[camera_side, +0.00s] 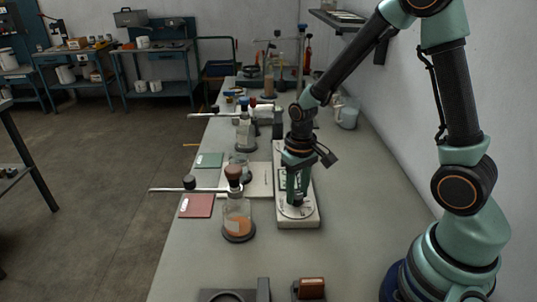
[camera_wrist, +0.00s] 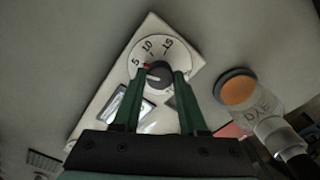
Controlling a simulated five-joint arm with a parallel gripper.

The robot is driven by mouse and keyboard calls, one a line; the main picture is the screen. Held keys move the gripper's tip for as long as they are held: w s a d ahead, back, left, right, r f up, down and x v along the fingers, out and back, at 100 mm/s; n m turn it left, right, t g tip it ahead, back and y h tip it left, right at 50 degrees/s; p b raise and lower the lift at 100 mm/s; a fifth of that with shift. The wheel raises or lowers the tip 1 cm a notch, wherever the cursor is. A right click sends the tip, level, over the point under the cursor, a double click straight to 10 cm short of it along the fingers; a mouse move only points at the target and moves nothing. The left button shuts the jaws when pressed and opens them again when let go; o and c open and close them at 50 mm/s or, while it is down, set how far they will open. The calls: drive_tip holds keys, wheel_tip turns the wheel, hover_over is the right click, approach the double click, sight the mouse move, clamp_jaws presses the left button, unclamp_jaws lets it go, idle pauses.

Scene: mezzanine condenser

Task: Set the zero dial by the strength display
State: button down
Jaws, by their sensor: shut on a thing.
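A long white instrument (camera_side: 306,219) lies on the bench, and my gripper (camera_side: 297,200) points down at its near end. In the wrist view a round white dial plate (camera_wrist: 174,50) carries the numbers 5, 10 and 15, with a small red mark near the 5. My gripper (camera_wrist: 159,76) is shut on the dark zero dial (camera_wrist: 157,71) at the plate's middle, one green finger on each side. A display window (camera_wrist: 136,106) shows on the white body, partly behind the left finger; its reading is too small to make out.
A stoppered flask of orange contents (camera_side: 237,222) stands close to the left of the instrument. Red (camera_side: 196,205) and green (camera_side: 209,160) pads lie further left. A dark stand (camera_side: 235,295) and a brown-topped block (camera_side: 311,289) sit at the front. The bench right of the instrument is clear.

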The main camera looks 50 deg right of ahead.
sight(298, 196)
idle(0.3)
drive_tip(key=shift+c, duration=2.2)
unclamp_jaws()
wheel_tip(298, 196, up, 12)
drive_tip(key=shift+r, duration=0.15)
drive_tip(key=s+a+r+n+t, duration=0.2)
drive_tip(key=s+r+t, duration=0.3)
drive_tip(key=s+r, duration=0.1)
drive_tip(key=shift+s+a+r+t, duration=0.2)
drive_tip(key=shift+a+r+t, duration=0.1)
drive_tip(key=shift+r, duration=0.45)
